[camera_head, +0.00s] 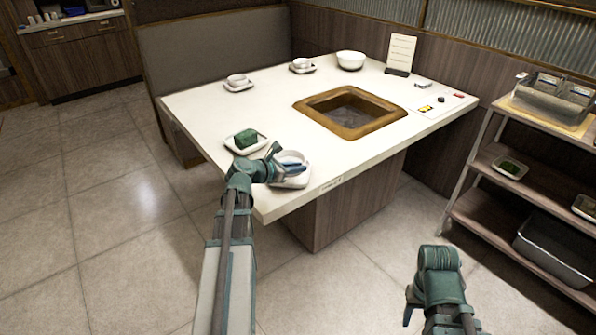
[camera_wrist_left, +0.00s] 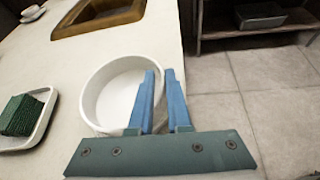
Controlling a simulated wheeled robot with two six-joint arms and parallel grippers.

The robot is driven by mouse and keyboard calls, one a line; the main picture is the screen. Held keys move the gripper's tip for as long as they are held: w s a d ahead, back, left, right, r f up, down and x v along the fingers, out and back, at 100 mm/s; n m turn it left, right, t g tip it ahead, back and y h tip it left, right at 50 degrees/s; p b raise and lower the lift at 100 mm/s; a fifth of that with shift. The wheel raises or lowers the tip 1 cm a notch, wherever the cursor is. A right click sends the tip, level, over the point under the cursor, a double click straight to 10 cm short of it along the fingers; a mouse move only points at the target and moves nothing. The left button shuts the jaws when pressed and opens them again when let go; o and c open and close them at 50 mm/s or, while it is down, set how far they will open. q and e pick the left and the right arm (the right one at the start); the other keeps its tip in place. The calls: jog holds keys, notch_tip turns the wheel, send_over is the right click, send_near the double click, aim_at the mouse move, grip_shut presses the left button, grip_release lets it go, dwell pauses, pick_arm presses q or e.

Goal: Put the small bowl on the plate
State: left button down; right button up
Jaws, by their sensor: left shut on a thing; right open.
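The small white bowl (camera_head: 291,156) is at the near corner of the table. My left gripper (camera_head: 298,167) is shut on its wall. In the left wrist view, the blue fingers (camera_wrist_left: 160,98) pinch the right side of the bowl (camera_wrist_left: 117,88), which looks empty. In the head view, a white surface that looks like the plate (camera_head: 294,183) shows just below the bowl and fingers. The wrist view shows no clear plate edge under the bowl, so I cannot tell whether they touch. My right gripper (camera_head: 409,308) is open and low, away from the table, its fingers mostly hidden.
A white tray with a green folded cloth (camera_head: 246,138) lies left of the bowl. A wood-framed well (camera_head: 349,110) is sunk in the table (camera_head: 210,105). Cups on saucers (camera_head: 237,82) and a larger white bowl (camera_head: 350,60) stand farther back. A shelf (camera_head: 530,160) stands at right.

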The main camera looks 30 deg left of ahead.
aim_at(286, 155)
pick_arm(q)
jog(key=shift+w+a, duration=0.2)
jog(key=shift+w, duration=0.1)
jog(key=shift+w+a+f+b, duration=0.3)
jog(key=shift+w, duration=0.15)
jog(key=shift+w+a+f+b, duration=0.25)
jog(key=shift+w+b, duration=0.05)
jog(key=shift+w, duration=0.15)
notch_tip(286, 155, down, 3)
jog(key=b, duration=0.2)
jog(key=shift+s+d+b, duration=0.1)
jog(key=shift+s+b, duration=0.05)
jog(key=shift+b, duration=0.25)
jog(key=shift+r, duration=0.2)
jog(key=shift+f, duration=0.1)
jog(key=c, duration=1.3)
grip_release()
jog(key=o, duration=0.4)
jog(key=shift+o, duration=0.2)
